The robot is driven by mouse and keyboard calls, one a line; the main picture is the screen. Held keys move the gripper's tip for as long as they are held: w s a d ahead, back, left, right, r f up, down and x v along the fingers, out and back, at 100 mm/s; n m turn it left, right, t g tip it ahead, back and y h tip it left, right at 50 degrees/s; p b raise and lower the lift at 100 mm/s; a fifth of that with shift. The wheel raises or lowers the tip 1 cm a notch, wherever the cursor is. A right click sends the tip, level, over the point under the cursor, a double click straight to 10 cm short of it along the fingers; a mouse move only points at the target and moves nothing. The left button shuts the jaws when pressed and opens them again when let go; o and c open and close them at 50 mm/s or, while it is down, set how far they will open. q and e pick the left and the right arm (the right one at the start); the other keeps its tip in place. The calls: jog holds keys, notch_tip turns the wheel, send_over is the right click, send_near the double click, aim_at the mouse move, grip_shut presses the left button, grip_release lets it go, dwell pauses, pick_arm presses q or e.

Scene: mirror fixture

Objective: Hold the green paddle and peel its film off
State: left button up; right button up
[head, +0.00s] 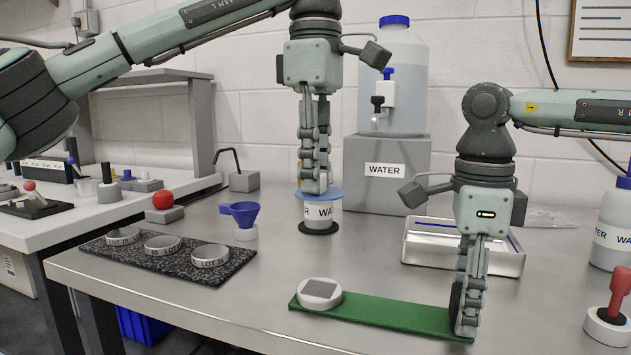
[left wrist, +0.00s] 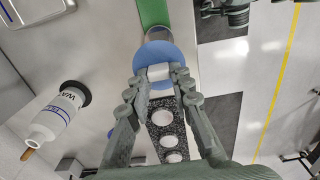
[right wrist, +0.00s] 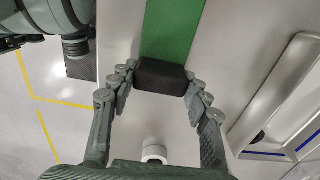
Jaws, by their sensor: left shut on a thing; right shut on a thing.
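The green paddle (head: 385,311) lies low over or on the metal bench; I cannot tell if it touches. The film, a thin blue disc (left wrist: 155,52) with a white tab (left wrist: 159,72), is pinched by the tab in my left gripper (head: 316,187). In the head view the film (head: 331,195) hangs well above the paddle's round end, apart from it. My fingers hide part of the film.
A WATER bottle (head: 322,212) stands behind the film. A blue funnel (head: 244,212) and a dark mat (head: 105,250) with three LOT discs are at the left. A red-handled tool (head: 617,290) is at the right edge.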

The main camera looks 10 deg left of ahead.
dwell(0.3)
jog(key=o, duration=1.4)
jog(key=shift+c, duration=0.2)
jog(key=shift+r, duration=0.1)
